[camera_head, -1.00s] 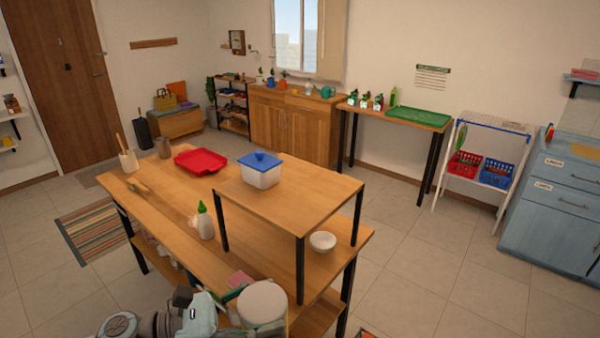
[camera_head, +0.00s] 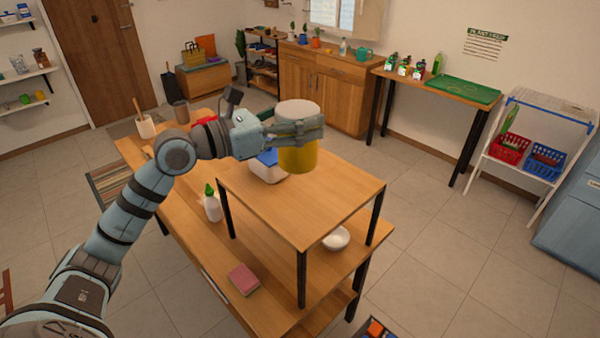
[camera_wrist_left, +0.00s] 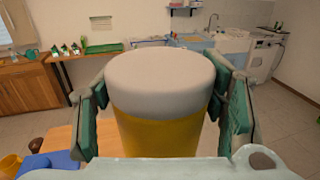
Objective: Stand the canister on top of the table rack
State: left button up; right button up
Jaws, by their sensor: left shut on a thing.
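The canister (camera_head: 297,158) is yellow with a pale lid, and my left gripper (camera_head: 297,130) is shut around its upper part. It is upright and appears to be above the table rack (camera_head: 320,207), a raised wooden shelf on black legs standing on the table. I cannot tell the exact gap between its base and the rack top. In the left wrist view the canister (camera_wrist_left: 160,105) fills the middle, with a gripper finger on each side. My right gripper is not in view.
The rack's front and right parts are bare. A green-capped bottle (camera_head: 212,205), a white bowl (camera_head: 337,238) and a pink block (camera_head: 243,279) are on the table below.

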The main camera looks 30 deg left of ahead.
aim_at(295, 162)
pick_arm(q)
jog(key=shift+w+a+r+n+t+y, duration=0.2)
jog(key=shift+w+a+y, duration=0.1)
jog(key=shift+w, duration=0.2)
jog(key=shift+w+a+r+n+t+y, duration=0.1)
jog(key=shift+w+a+r+n+y, duration=0.15)
jog(key=shift+w, duration=0.2)
jog(key=shift+o, duration=0.2)
jog(key=f, duration=0.4)
jog(key=f+b, duration=0.1)
jog(key=f, duration=0.3)
jog(key=s+f+b, duration=0.1)
jog(key=f, duration=0.2)
jog(key=shift+a+f, duration=0.1)
jog(key=shift+f, duration=0.3)
notch_tip(295, 162, down, 7)
jog(key=b, duration=0.2)
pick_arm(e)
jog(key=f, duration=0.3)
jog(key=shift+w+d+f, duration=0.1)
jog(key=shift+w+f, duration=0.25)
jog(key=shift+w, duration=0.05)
pick_arm(q)
jog(key=o, duration=0.9)
jog(key=shift+f, duration=0.1)
jog(key=o, duration=0.5)
jog(key=shift+w, duration=0.1)
jog(key=shift+c, duration=0.2)
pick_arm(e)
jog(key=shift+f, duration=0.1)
